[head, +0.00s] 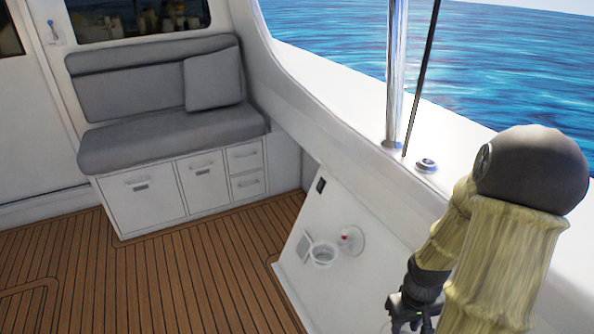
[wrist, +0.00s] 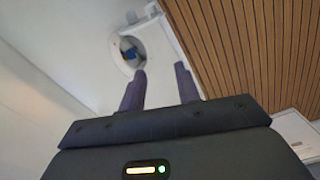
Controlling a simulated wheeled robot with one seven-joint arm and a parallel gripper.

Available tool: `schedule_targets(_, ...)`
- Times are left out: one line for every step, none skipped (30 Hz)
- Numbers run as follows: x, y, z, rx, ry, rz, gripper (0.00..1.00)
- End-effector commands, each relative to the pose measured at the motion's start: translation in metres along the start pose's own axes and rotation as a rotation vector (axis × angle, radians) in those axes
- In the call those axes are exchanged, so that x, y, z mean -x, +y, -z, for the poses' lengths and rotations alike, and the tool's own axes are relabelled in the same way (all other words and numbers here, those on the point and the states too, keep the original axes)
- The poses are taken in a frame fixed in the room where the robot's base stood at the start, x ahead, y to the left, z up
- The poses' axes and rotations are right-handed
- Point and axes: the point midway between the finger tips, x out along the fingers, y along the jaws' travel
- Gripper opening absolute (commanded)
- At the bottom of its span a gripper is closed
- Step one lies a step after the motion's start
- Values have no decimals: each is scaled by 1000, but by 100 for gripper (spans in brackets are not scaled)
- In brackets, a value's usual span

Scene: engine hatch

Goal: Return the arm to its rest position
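My arm, in pale yellow sleeves with dark joints, fills the lower right of the head view. My gripper (head: 408,322) hangs at its lower end, partly cut off by the bottom edge. In the wrist view my gripper (wrist: 160,69) has its two dark fingers apart, with only white surface between them. It holds nothing that I can see. The fingers point towards a white side panel and the wooden deck. How far the fingertips are from the panel is hard to tell.
A round recess with something blue (wrist: 130,50) shows beyond the fingers. A grey bench (head: 165,138) stands over drawers. The wooden deck (head: 190,280) is clear.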

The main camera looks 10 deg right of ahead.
Motion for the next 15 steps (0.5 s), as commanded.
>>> schedule_targets(9, -9, 5, 5, 14, -14, 33)
schedule_targets(14, -14, 7, 4, 21, -21, 33)
schedule_targets(20, -20, 9, 1, 32, -28, 33)
schedule_targets(25, -26, 11, 1, 41, -33, 33)
schedule_targets(29, -31, 13, -2, 49, -37, 33)
schedule_targets(35, -37, 15, -4, 62, -43, 33)
schedule_targets(40, -43, 16, -8, 72, -46, 33)
schedule_targets(44, -48, 18, -8, 82, -48, 33)
schedule_targets(50, -56, 19, -10, 95, -50, 33)
schedule_targets(54, -61, 20, -12, 104, -51, 33)
schedule_targets(59, -67, 21, -14, 115, -52, 33)
schedule_targets(65, -75, 22, -16, 130, -51, 33)
schedule_targets(69, -80, 22, -18, 140, -50, 33)
schedule_targets(73, -85, 22, -20, 151, -49, 33)
schedule_targets(78, -92, 22, -23, 164, -45, 33)
